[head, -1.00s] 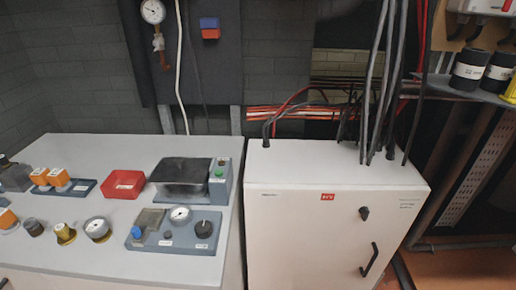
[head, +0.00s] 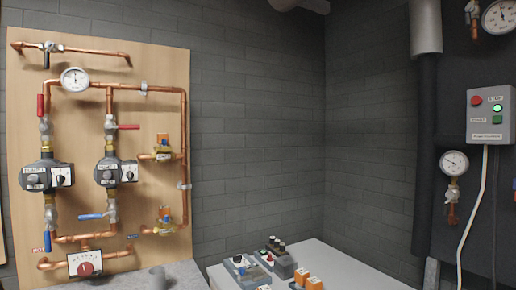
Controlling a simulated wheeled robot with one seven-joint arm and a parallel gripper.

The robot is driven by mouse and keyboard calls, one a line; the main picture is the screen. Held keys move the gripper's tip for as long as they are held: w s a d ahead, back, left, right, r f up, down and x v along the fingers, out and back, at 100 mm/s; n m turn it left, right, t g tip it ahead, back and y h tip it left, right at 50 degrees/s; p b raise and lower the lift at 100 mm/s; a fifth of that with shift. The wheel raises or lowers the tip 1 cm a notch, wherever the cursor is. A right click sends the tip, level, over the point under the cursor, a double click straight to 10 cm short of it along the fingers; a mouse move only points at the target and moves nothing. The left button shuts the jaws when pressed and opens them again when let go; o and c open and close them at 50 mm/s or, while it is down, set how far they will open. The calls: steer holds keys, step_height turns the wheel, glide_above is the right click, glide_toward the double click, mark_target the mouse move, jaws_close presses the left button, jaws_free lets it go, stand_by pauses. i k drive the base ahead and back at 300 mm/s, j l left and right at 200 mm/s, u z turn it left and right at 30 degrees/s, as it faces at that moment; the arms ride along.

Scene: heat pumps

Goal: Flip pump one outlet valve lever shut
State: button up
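On a wooden board (head: 150,90) at the left of the head view, two dark pumps sit in copper pipework. The left pump (head: 45,175) has a label that seems to read pump 1; the right pump (head: 115,172) stands beside it. Above the left pump, a valve has a red lever (head: 40,105) standing upright along its pipe. Below it, a valve has a blue lever (head: 47,241) hanging along the pipe. The right pump's red lever (head: 128,127) and blue lever (head: 91,216) lie crosswise. I cannot read which valve is the outlet. My gripper is not in view.
A gauge (head: 75,79) sits on the upper pipe, and a meter with a red dial (head: 86,263) at the board's bottom. A bench (head: 340,265) with several small devices is at lower centre. A control box (head: 491,114) hangs at right.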

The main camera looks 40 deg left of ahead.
mark_target(43, 127)
steer(key=u, duration=2.3)
steer(key=i+j, duration=0.25)
steer(key=i, duration=0.25)
steer(key=i+j, duration=0.25)
steer(key=i, duration=0.25)
steer(key=i+j+u, duration=0.1)
steer(key=i+j, duration=0.15)
steer(key=i, duration=0.25)
steer(key=i+j, duration=0.2)
steer(key=i, duration=0.3)
